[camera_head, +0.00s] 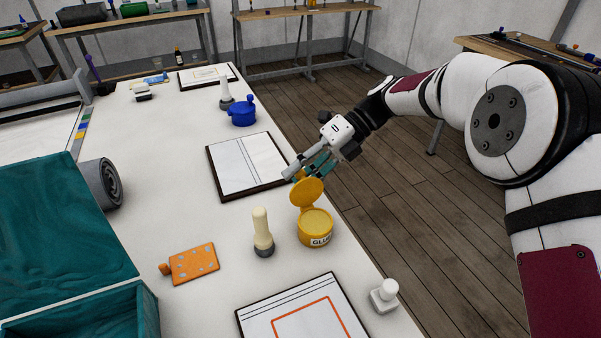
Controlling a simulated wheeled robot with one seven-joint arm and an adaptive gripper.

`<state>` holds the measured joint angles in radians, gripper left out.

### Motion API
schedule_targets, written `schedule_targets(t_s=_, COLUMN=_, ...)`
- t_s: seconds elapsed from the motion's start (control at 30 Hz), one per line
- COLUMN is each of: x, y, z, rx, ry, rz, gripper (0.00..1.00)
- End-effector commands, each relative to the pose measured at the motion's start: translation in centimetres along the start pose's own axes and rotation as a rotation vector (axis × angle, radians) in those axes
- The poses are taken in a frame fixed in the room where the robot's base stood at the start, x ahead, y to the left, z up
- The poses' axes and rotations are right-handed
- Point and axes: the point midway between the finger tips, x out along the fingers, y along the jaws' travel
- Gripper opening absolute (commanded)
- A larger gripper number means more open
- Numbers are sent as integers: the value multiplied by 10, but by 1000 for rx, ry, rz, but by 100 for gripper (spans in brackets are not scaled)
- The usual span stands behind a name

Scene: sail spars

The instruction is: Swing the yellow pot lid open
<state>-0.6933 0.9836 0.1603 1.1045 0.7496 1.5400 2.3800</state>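The yellow pot (316,232), with a label reading "GLUE", stands on the white table near its right edge. Its yellow lid (307,192) is raised, standing up from the pot's far rim, and the pale inside of the pot shows. My gripper (296,175) comes from the upper right, with its fingertips just behind the top edge of the lid. The lid hides part of the fingertips. I cannot tell whether they touch the lid or how far apart they are.
A cream-handled tool (262,233) stands left of the pot. A framed board (247,167) lies behind, another (298,312) in front. A small white stamp-like piece (384,294) is near the right edge. A blue lidded pot (241,113) stands farther back.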

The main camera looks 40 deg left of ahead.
Motion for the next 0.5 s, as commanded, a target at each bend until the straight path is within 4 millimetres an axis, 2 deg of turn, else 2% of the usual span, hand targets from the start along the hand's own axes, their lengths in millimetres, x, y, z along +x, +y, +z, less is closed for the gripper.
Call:
schedule_targets(t_s=0.27, x=-5, y=0, z=0, rx=0, ry=1, rz=2, gripper=39)
schedule_targets(t_s=0.37, x=-18, y=0, z=0, rx=0, ry=-2, rz=0, gripper=39)
schedule_targets(t_s=0.5, x=-45, y=-1, z=0, rx=-1, ry=-3, rz=0, gripper=39)
